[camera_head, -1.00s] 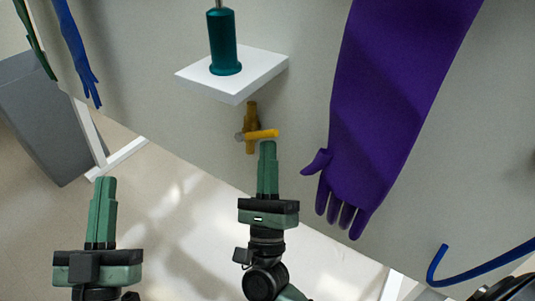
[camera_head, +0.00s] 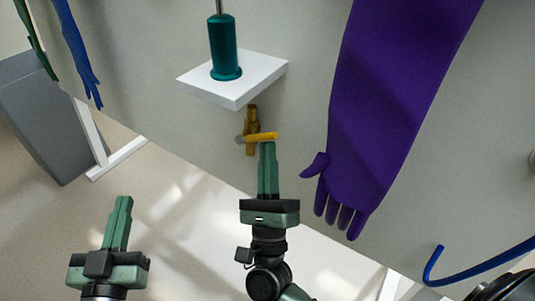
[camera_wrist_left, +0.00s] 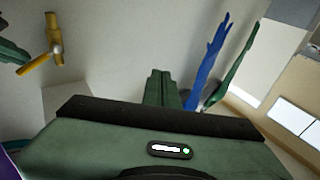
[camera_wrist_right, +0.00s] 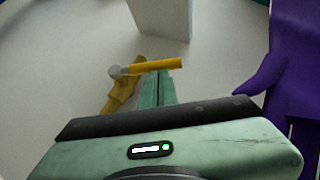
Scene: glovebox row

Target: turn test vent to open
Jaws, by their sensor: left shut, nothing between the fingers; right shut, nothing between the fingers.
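The test vent is a small brass valve (camera_head: 252,118) on the grey panel below a white shelf, with a yellow lever handle (camera_head: 263,137) lying nearly level and pointing right. In the right wrist view, the handle (camera_wrist_right: 157,66) runs right from a grey pivot. My right gripper (camera_head: 267,145) is shut and empty, its fingertips just below the handle; I cannot tell whether they touch it. My left gripper (camera_head: 124,200) is shut and empty, at lower left, well away from the valve. The left wrist view also shows the valve (camera_wrist_left: 53,28) at upper left.
A white shelf (camera_head: 262,80) holding a teal cylinder (camera_head: 225,50) juts out above the valve. A purple glove (camera_head: 385,110) hangs to the right of it. Blue (camera_head: 75,50) and green gloves are far left. A blue hose (camera_head: 480,262) is at lower right.

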